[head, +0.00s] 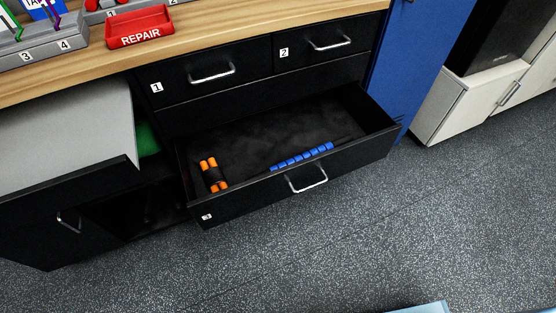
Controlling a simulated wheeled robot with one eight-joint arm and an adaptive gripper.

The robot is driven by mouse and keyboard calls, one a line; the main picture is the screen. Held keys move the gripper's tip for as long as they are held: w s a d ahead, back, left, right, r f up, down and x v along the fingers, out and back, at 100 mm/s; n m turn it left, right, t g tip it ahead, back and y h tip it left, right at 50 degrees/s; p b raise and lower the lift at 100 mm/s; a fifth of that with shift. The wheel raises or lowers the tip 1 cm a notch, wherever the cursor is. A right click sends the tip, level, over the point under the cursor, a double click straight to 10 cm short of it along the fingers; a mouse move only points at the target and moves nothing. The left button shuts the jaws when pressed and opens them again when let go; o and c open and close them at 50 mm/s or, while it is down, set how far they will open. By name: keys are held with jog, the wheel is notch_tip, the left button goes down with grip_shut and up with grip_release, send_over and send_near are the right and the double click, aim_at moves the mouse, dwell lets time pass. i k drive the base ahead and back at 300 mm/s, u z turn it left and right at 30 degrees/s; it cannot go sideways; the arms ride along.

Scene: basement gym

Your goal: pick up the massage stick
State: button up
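The massage stick, seen as a row of blue ribbed segments with a dark end (302,156), lies in the open lower drawer (300,193) of the black cabinet. It rests near the drawer's front wall, which may hide part of it. An orange and black object (213,175) lies in the same drawer at its left end, apart from the stick. My gripper is not in view.
Two closed drawers with silver handles (212,76) sit above the open one, under a wooden counter (185,45) with a red REPAIR tray (139,27). An open cabinet door (110,215) stands at left, a blue cabinet (412,50) at right.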

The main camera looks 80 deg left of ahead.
aim_at(328, 145)
jog(key=z, duration=0.05)
jog(key=k, duration=2.7)
jog(key=u, duration=0.75)
jog(key=i, duration=0.5)
